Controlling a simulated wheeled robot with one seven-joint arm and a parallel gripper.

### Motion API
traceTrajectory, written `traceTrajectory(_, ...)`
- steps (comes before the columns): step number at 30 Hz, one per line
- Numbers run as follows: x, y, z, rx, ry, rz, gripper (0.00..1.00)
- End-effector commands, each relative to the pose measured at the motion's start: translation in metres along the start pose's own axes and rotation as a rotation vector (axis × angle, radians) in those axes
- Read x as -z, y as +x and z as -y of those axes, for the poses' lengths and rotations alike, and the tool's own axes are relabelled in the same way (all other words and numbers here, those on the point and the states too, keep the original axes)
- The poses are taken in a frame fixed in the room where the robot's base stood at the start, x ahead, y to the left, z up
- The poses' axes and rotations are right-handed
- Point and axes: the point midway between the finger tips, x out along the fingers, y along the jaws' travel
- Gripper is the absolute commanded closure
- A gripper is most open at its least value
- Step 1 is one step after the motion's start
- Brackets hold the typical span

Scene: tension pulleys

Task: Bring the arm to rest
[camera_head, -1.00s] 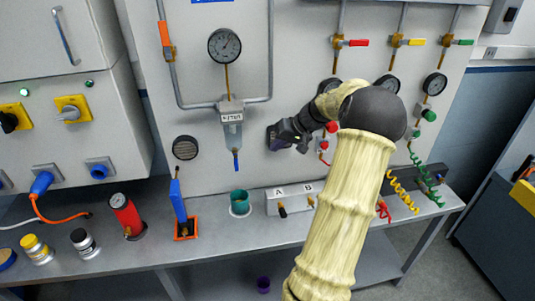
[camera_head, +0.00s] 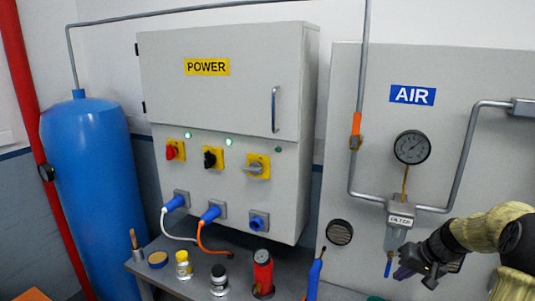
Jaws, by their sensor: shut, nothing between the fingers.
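My gripper (camera_head: 409,270) is at the lower right in the head view, at the end of my arm, which enters from the right edge. It appears shut and empty, in front of the air panel (camera_head: 455,140) and just below and right of the filter unit (camera_head: 400,218). No object shows between its fingers. Most of my arm lies outside the picture.
A grey bench (camera_head: 205,258) runs along the bottom with a red cylinder with a gauge (camera_head: 263,275), a blue-handled tool (camera_head: 314,278), and small jars. The power cabinet (camera_head: 225,110) stands behind it. A blue tank (camera_head: 90,190) and red pipe (camera_head: 27,90) are at the left.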

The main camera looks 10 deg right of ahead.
Motion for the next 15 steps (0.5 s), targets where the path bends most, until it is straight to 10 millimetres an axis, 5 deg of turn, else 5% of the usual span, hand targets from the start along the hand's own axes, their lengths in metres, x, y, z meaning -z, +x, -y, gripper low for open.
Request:
traceTrajectory(6, -0.049, 0.026, 0.07, -0.114, -0.092, 0.097, 1.0)
traceTrajectory(15, -0.127, 0.037, 0.137, -0.237, -0.219, 0.148, 1.0)
